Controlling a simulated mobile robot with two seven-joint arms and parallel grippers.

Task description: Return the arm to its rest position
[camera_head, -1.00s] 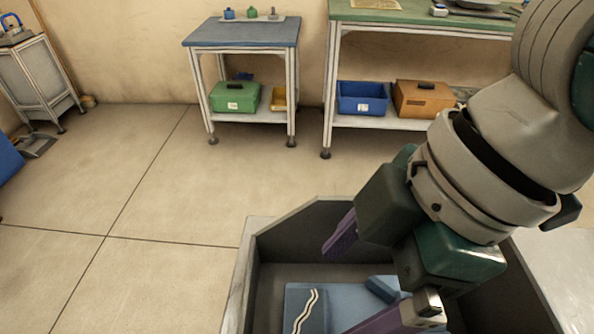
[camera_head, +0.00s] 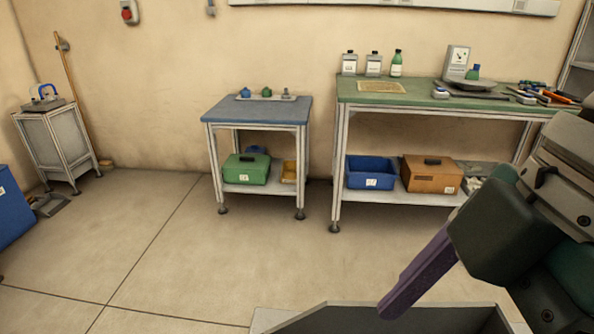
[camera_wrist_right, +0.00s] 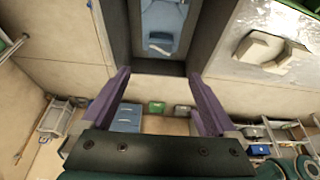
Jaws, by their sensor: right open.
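My right arm comes in from the right edge of the head view. One purple finger of its gripper (camera_head: 420,275) shows there, above a dark-walled bin (camera_head: 400,318) at the bottom. In the right wrist view both purple fingers of my right gripper (camera_wrist_right: 163,80) stand wide apart with nothing between them. The bin (camera_wrist_right: 116,30) lies beyond the fingertips in that view, with a blue item (camera_wrist_right: 162,25) inside it. My left gripper is in neither view.
A small blue-topped table (camera_head: 258,110) and a green-topped workbench (camera_head: 420,95) stand at the back wall. Boxes sit on their lower shelves. A grey cabinet (camera_head: 55,145) stands at the far left.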

